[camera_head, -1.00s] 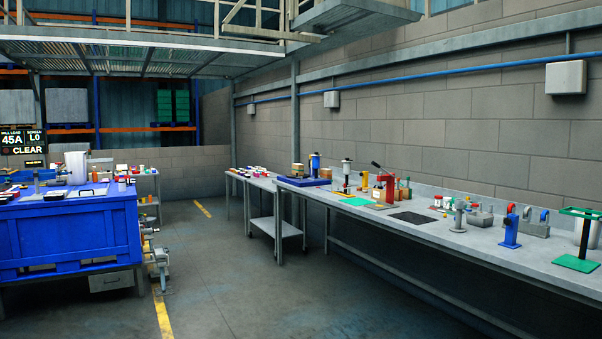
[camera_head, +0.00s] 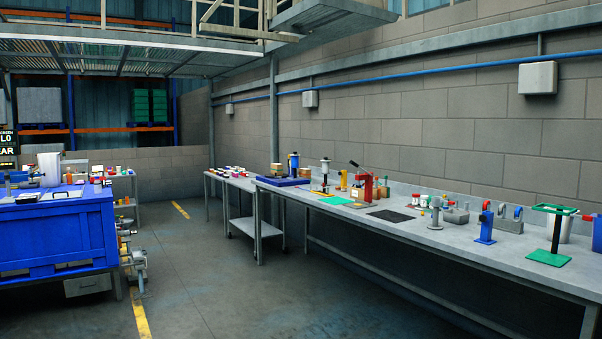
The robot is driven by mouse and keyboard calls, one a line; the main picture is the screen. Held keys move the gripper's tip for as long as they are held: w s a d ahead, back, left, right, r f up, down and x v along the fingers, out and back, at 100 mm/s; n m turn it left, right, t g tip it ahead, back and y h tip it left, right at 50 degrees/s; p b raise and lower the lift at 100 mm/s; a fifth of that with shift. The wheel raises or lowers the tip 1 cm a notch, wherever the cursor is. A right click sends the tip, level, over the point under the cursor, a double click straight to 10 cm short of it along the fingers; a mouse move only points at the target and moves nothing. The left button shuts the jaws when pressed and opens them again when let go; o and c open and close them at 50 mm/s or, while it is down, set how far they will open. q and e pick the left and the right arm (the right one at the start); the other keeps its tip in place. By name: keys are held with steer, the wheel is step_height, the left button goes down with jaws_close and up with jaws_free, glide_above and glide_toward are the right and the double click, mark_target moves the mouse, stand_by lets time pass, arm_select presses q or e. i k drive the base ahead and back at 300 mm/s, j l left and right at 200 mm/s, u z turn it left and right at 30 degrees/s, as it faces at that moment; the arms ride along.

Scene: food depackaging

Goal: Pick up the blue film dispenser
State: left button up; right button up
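A blue upright stand with a red part at its top (camera_head: 485,226) is on the long grey workbench (camera_head: 440,240) at the right. Another blue thing (camera_head: 597,234) is cut off by the right edge of the view. A blue cylinder (camera_head: 293,165) stands far back near a blue tray. I cannot tell for sure from here which of these is the film dispenser. Neither of my grippers is in view.
A green stand (camera_head: 549,258), a grey device with blue and red rings (camera_head: 511,222) and a red press (camera_head: 366,186) are on the bench. A large blue bin (camera_head: 60,236) stands at left. The floor (camera_head: 215,270) between is clear.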

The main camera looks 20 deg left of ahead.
mark_target(295, 157)
steer(key=i+j+u, duration=0.55)
steer(key=i, duration=0.15)
steer(key=i+u, duration=0.55)
steer(key=i, duration=4.75)
steer(key=i+j+z, duration=0.1)
steer(key=i+z, duration=0.15)
steer(key=i, duration=0.15)
steer(key=i+j+z, duration=0.25)
steer(key=i, duration=0.2)
steer(key=i+j+z, duration=0.1)
steer(key=i+z, duration=0.15)
steer(key=i, duration=0.15)
steer(key=i+j+z, duration=0.2)
steer(key=z, duration=0.2)
steer(key=i+j+z, duration=0.55)
steer(key=j+z, duration=0.3)
steer(key=i+j+z, duration=0.15)
steer(key=j+z, duration=0.9)
steer(key=j, duration=0.5)
